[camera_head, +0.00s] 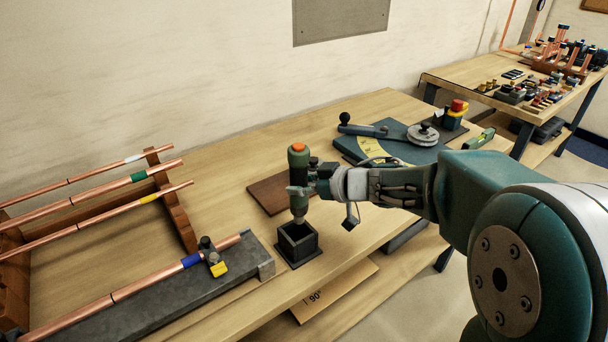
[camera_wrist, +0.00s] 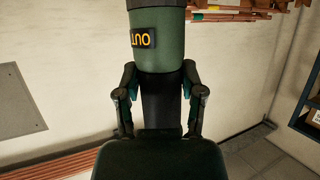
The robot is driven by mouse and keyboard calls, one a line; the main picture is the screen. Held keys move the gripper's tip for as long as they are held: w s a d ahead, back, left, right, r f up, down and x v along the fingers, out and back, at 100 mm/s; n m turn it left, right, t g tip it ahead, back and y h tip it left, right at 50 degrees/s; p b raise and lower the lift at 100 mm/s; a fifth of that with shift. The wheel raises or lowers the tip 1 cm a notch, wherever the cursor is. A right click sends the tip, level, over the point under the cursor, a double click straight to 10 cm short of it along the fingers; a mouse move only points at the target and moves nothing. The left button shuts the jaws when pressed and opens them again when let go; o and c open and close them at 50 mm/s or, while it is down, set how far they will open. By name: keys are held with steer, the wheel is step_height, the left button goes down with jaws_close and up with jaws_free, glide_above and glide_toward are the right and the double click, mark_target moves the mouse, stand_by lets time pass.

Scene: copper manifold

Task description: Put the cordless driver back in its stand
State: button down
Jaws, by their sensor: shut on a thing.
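The cordless driver (camera_head: 298,165) is green and dark with an orange top. It stands upright, tip down, above the stand. My gripper (camera_head: 302,190) is shut around its body from the right. The wrist view shows the green driver body (camera_wrist: 160,50) with an "OUT" label between my gripper's fingers (camera_wrist: 160,105). The stand (camera_head: 297,243) is a small black open square box on the bench. The driver's tip shows just over the stand's opening; whether it has entered the opening is hard to tell.
A grey bed with a clamped copper pipe (camera_head: 150,285) lies left of the stand. Copper pipes rest on a wooden rack (camera_head: 172,205) farther left. A brown board (camera_head: 268,192) lies behind the driver. A bending tool on a dark plate (camera_head: 385,145) sits behind right.

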mark_target(298, 215)
steer(key=shift+a+f, duration=0.9)
steer(key=shift+f, duration=0.2)
steer(key=shift+d+f, duration=0.45)
steer(key=shift+f, duration=0.2)
steer(key=shift+d+f, duration=0.45)
steer(key=shift+f, duration=0.15)
steer(key=shift+a+f, duration=0.3)
steer(key=shift+f, duration=0.55)
steer(key=shift+a+f, duration=0.3)
steer(key=shift+f, duration=0.5)
steer(key=shift+d+f, duration=0.35)
steer(key=shift+f, duration=0.1)
steer(key=shift+c, duration=0.6)
jaws_free()
steer(key=shift+a, duration=0.2)
steer(key=shift+d+f, duration=0.1)
